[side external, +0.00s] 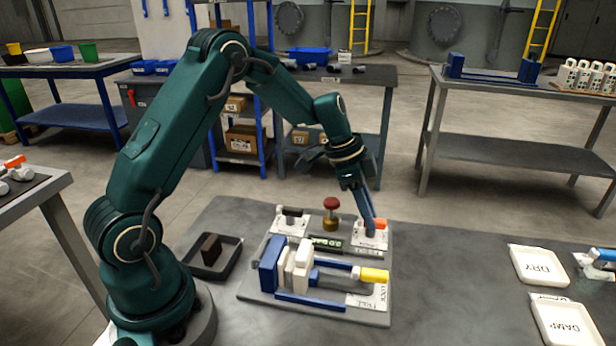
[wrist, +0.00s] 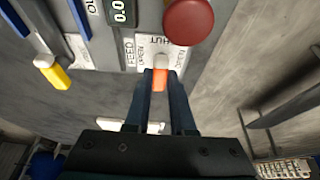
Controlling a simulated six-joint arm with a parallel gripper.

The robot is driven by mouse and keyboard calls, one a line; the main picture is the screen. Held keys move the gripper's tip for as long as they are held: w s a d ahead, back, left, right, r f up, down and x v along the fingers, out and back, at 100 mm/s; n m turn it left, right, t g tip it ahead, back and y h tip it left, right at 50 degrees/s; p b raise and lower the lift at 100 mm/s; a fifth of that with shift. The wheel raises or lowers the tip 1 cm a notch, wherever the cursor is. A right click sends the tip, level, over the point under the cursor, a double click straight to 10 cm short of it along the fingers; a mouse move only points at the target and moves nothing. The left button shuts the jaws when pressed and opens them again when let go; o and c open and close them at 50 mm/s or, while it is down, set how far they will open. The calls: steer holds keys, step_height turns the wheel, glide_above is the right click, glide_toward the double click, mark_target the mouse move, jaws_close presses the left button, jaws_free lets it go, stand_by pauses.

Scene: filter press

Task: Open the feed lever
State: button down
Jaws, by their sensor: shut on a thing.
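The feed lever (side external: 381,224) has an orange handle and sits on a white labelled plate at the back right of the press board (side external: 262,290). In the wrist view the orange handle (wrist: 159,79) lies between the two fingers of my gripper (wrist: 160,92), beside FEED, SHUT and OPEN lettering. My gripper (side external: 371,231) reaches down to the lever from above and is shut on its handle. The fingers hide part of the lever in the side view. Its exact angle against the marks is hard to read.
A red knob (side external: 331,204) on a brass stem stands close left of my gripper. A digital display (side external: 326,244), a black-handled lever (side external: 291,212) and the blue-and-white press with a yellow handle (side external: 374,275) share the board. DRY (side external: 540,265) and DAMP (side external: 568,326) trays lie right.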

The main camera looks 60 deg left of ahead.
steer(key=shift+n, duration=0.4)
steer(key=n, duration=0.1)
steer(key=n+t+y, duration=0.1)
steer(key=n, duration=0.1)
steer(key=shift+s+d+n, duration=0.1)
steer(key=shift+d+n, duration=0.1)
steer(key=shift+n, duration=0.1)
steer(key=n+y, duration=0.1)
steer(key=n, duration=0.1)
steer(key=n+y, duration=0.1)
steer(key=n, duration=0.1)
steer(key=shift+d+n, duration=0.2)
steer(key=shift+n, duration=0.1)
steer(key=n+y, duration=0.1)
steer(key=n, duration=0.1)
steer(key=n+y, duration=0.1)
steer(key=n, duration=0.1)
steer(key=shift+d+n, duration=0.2)
steer(key=shift+n, duration=0.2)
steer(key=n+y, duration=0.1)
steer(key=n, duration=0.3)
steer(key=shift+g, duration=0.4)
steer(key=shift+y, duration=0.3)
steer(key=c, duration=0.8)
jaws_free()
steer(key=shift+d, duration=0.1)
steer(key=shift+o, duration=0.2)
